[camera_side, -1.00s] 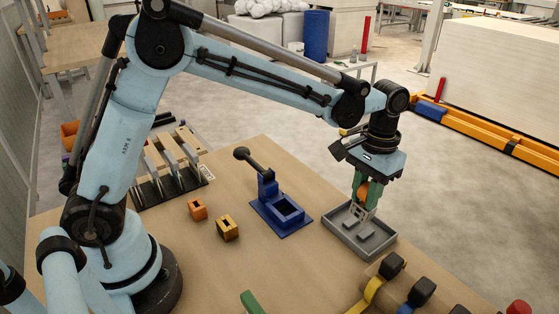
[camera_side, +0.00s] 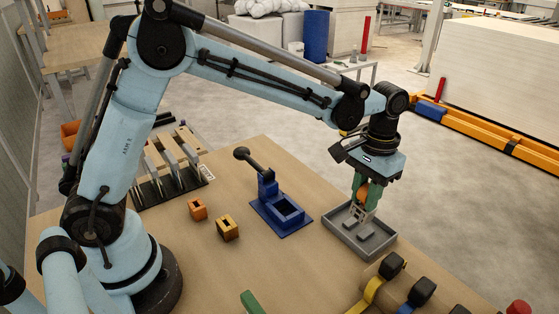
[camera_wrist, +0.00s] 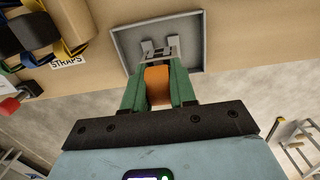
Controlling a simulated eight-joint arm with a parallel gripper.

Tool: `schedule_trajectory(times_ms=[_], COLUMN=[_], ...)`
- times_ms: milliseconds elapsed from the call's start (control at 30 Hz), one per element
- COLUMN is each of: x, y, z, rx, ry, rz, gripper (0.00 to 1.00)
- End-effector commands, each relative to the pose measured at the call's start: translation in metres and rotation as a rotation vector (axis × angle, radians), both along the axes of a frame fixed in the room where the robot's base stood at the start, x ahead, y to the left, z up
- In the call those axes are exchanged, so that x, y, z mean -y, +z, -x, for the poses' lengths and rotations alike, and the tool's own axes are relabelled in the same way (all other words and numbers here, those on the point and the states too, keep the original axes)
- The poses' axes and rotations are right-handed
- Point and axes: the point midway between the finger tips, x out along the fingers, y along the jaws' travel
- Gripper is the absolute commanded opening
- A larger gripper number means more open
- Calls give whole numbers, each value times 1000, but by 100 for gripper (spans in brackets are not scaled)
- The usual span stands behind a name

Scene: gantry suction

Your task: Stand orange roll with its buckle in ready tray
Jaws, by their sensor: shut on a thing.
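My gripper (camera_side: 366,197) has green fingers and is shut on the orange roll (camera_side: 362,193). The roll also shows between the fingers in the wrist view (camera_wrist: 158,86). A pale metal buckle (camera_wrist: 160,54) sits at the roll's far end in the wrist view. The grey ready tray (camera_side: 336,217) lies at the table's right edge, directly below the gripper; it has low walls and raised grey blocks inside. The tray also shows in the wrist view (camera_wrist: 198,40). The roll is over or just inside the tray; I cannot tell whether it touches the floor.
A blue fixture with a lever (camera_side: 270,200) stands left of the tray. Two small slotted blocks, orange (camera_side: 197,211) and yellow-brown (camera_side: 228,230), lie farther left. Strap rolls (camera_side: 385,285) lie at the front right. A rack (camera_side: 172,178) stands at the back left.

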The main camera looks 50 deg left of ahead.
Motion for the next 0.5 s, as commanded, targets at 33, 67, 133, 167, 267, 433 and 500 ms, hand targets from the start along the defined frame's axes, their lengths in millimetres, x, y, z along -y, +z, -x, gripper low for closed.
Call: schedule_trajectory(times_ms=[33,67,133,167,267,433,500], x=[0,0,0,0,0,0,0], y=[-1,-2,-4,-4,-7,-10,-12], z=[0,0,0,0,0,0,0], rx=[0,0,0,0,0,0,0], ry=[0,0,0,0,0,0,0], rz=[0,0,0,0,0,0,0], gripper=[0,0,0,0,0,0,0])
